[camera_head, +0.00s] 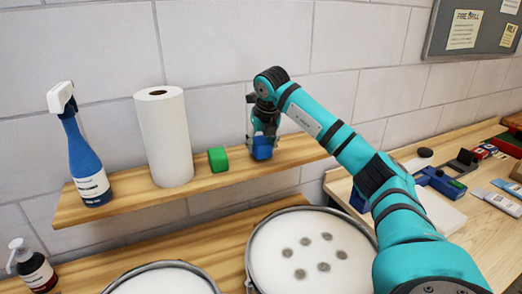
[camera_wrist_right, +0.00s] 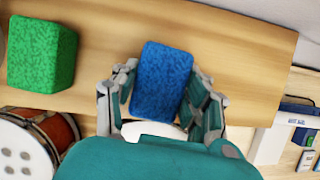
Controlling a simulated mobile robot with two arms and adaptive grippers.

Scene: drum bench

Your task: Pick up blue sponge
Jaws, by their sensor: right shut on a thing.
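The blue sponge (camera_head: 262,148) is at the right part of the wooden shelf (camera_head: 120,208) in the head view. My right gripper (camera_head: 264,132) comes down on it from above and is shut on it. In the right wrist view, the blue sponge (camera_wrist_right: 161,80) sits between the two fingers of the right gripper (camera_wrist_right: 160,98), one on each side. I cannot tell whether the sponge touches the shelf. My left gripper is not in view.
A green sponge (camera_head: 217,159) stands left of the blue one. A paper towel roll (camera_head: 165,138) and a blue spray bottle (camera_head: 86,158) stand further left. Drums (camera_head: 310,250) are below the shelf. A workbench with tools (camera_head: 440,182) is at the right.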

